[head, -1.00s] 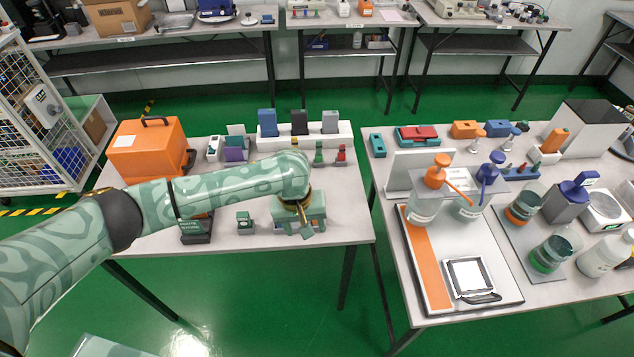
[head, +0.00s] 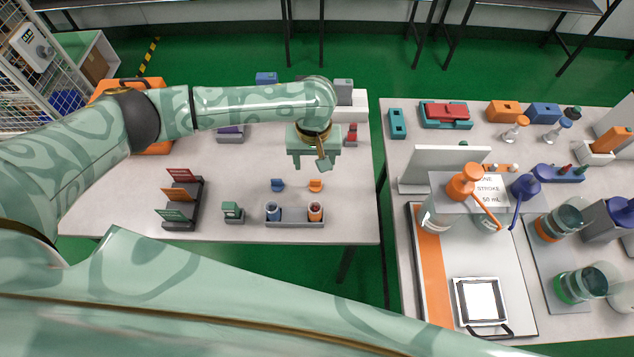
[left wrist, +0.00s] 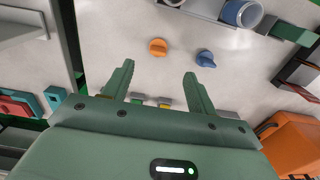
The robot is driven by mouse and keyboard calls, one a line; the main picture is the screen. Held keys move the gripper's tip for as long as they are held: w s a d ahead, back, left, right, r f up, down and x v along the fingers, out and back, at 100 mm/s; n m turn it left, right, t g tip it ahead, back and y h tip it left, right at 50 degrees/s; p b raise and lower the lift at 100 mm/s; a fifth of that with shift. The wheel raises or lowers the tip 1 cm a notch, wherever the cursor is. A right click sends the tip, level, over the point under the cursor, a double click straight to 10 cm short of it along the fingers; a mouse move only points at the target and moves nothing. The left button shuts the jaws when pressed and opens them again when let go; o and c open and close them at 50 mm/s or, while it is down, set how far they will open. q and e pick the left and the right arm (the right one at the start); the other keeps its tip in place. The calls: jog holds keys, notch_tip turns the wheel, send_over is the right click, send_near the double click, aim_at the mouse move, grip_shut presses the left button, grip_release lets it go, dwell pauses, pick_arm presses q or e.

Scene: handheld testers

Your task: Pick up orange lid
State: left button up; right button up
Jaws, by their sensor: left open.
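The orange lid (head: 316,185) lies on the left table, behind a small grey rack (head: 295,223). A blue lid (head: 277,185) lies to its left. In the left wrist view the orange lid (left wrist: 158,47) and the blue lid (left wrist: 205,58) lie on the bare tabletop beyond the fingertips. My left gripper (head: 312,163) is over the table, a little behind the lids in the head view; its fingers (left wrist: 157,70) are apart with nothing between them. My right gripper is not seen.
The rack holds a blue-banded vial (head: 272,211) and an orange-banded vial (head: 315,211). A small green device (head: 232,212) and a dark stand with coloured cards (head: 183,200) are to the left. The tabletop around the lids is clear. An orange case (head: 150,147) stands behind.

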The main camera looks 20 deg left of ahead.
pick_arm(q)
jog(key=b, duration=0.1)
send_over(315, 180)
notch_tip(315, 180, down, 4)
jog(key=shift+s+f, duration=0.1)
jog(key=shift+f+b, duration=0.35)
jog(key=shift+f, duration=0.15)
notch_tip(315, 180, down, 5)
jog(key=b, duration=0.3)
jog(key=shift+f, duration=0.1)
jog(key=shift+r, duration=0.2)
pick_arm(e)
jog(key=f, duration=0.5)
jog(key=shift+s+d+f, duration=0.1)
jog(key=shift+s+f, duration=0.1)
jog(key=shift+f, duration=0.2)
pick_arm(q)
jog(key=c, duration=1.1)
